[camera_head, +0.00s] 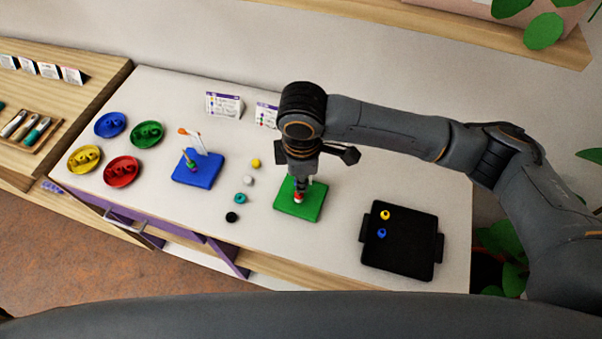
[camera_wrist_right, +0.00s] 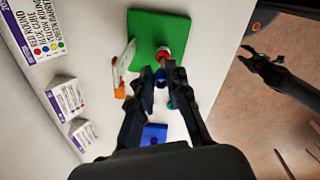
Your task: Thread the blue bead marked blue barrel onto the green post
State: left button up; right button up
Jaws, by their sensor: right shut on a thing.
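My right gripper (camera_head: 299,188) points down over the green board (camera_head: 313,212), which also shows in the wrist view (camera_wrist_right: 150,27). In the wrist view its fingertips (camera_wrist_right: 161,78) are shut on a blue bead (camera_wrist_right: 160,75). A red bead (camera_wrist_right: 163,52) sits low at the green board, just beyond the blue bead; it also shows in the head view (camera_head: 298,198). The fingers hide most of the post, and I cannot tell whether the blue bead is around it. My left gripper (camera_wrist_right: 245,56) appears at the wrist view's right, with its fingers apart and empty.
A black tray (camera_head: 400,262) holds a yellow bead (camera_head: 385,214) and another blue bead (camera_head: 382,233). A blue board (camera_head: 196,172) with beads and several loose beads lie left of the green board. Coloured dishes (camera_head: 122,171) stand further left. Printed cards (camera_head: 224,105) stand behind.

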jog(key=shift+f, duration=0.45)
jog(key=o, duration=0.7)
jog(key=shift+o, duration=0.2)
jog(key=shift+r, duration=0.15)
notch_tip(320, 180, up, 12)
jog(key=shift+s, duration=0.35)
